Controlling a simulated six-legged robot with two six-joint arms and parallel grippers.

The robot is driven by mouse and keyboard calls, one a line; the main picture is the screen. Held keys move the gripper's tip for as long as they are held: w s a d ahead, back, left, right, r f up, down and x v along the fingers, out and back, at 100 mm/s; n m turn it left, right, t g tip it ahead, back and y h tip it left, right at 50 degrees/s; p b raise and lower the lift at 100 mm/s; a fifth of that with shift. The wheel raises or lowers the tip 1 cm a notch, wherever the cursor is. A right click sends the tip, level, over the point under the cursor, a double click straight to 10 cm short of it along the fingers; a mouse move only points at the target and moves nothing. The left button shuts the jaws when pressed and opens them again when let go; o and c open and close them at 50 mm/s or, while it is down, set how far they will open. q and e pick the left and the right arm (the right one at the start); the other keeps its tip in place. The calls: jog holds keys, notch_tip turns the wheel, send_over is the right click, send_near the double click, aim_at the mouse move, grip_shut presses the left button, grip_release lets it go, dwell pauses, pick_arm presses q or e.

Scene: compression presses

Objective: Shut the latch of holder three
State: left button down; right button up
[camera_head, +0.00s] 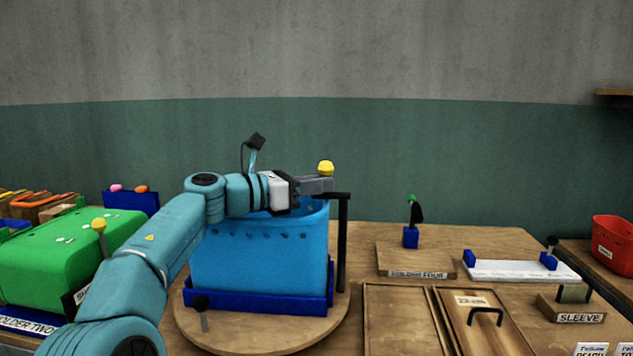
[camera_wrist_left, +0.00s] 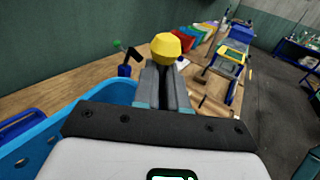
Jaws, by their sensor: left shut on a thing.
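A light-blue bin (camera_head: 260,255) stands in a dark-blue tray (camera_head: 262,303) on a round wooden turntable (camera_head: 250,340). No label shows on this holder; it stands between those marked two and four. A black upright post (camera_head: 343,240) with a short bar at its top stands at the bin's right side. My left gripper (camera_head: 320,186) is over the bin's right rim, shut on a yellow-knobbed handle (camera_head: 326,168). In the left wrist view the yellow knob (camera_wrist_left: 166,46) sits just beyond the closed fingers (camera_wrist_left: 164,88). The handle's stem is hidden by the fingers. My right gripper is out of view.
A green case (camera_head: 70,250) on holder two stands at left, with a yellow-knobbed lever. Holder four's wooden base (camera_head: 415,262), with a small blue-and-black latch, is at right. Wooden panels (camera_head: 480,320), a white plate (camera_head: 520,270) and a red bin (camera_head: 613,243) lie further right.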

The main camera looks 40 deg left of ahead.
pick_arm(q)
jog(key=shift+s+d+r, duration=0.15)
jog(key=shift+r, duration=0.5)
jog(key=c, duration=1.2)
grip_release()
jog(key=shift+c, duration=0.2)
jog(key=shift+o, duration=0.2)
jog(key=shift+d+r, duration=0.1)
jog(key=shift+d, duration=0.05)
jog(key=b+v, duration=0.1)
jog(key=v, duration=1.5)
jog(key=shift+s+f, duration=0.2)
jog(key=shift+f, duration=0.05)
